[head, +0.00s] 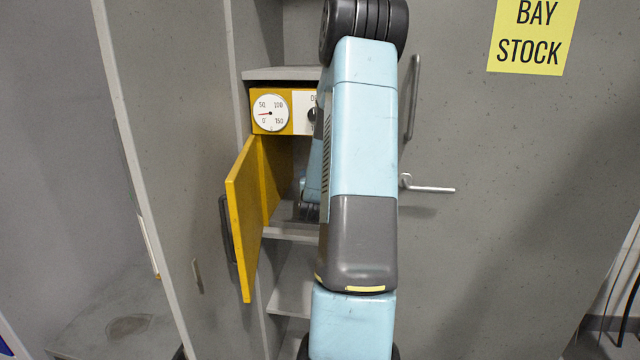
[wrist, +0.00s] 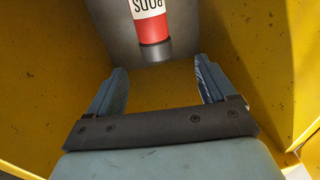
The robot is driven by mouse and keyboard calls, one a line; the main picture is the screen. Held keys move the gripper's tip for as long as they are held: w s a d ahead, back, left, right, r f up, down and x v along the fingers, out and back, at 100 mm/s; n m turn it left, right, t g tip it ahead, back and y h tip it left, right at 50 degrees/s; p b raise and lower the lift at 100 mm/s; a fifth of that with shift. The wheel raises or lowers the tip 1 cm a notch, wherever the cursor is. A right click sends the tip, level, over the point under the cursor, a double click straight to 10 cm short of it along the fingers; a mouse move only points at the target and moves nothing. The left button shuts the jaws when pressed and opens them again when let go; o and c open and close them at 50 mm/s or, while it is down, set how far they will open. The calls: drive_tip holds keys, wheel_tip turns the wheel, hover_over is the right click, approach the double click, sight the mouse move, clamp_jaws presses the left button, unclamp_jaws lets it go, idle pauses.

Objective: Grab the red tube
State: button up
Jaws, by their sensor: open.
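The red tube (wrist: 152,27) shows in the wrist view at the top centre. It has a white label with part of the word "RODS" and a dark grey end cap. Its upper part is cut off by the frame. It is inside a yellow-walled compartment, against a grey surface. My gripper (wrist: 160,84) is open and empty, with its two blue fingers apart. The tube's capped end lies just beyond the fingertips, between their lines and not touched. In the head view my arm hides the tube and most of the compartment.
The yellow cabinet's door (head: 243,222) stands open to the left in the head view. A gauge (head: 270,113) sits above the opening. Grey shelves (head: 293,290) lie below. A large grey door with a handle (head: 430,189) is on the right. Yellow walls flank my gripper closely.

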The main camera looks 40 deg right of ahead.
drive_tip(key=shift+s+d+x, duration=0.15)
drive_tip(key=shift+x, duration=2.4)
drive_tip(key=shift+s+d+x, duration=0.1)
drive_tip(key=shift+d+x, duration=0.05)
drive_tip(key=shift+x, duration=2.4)
clamp_jaws()
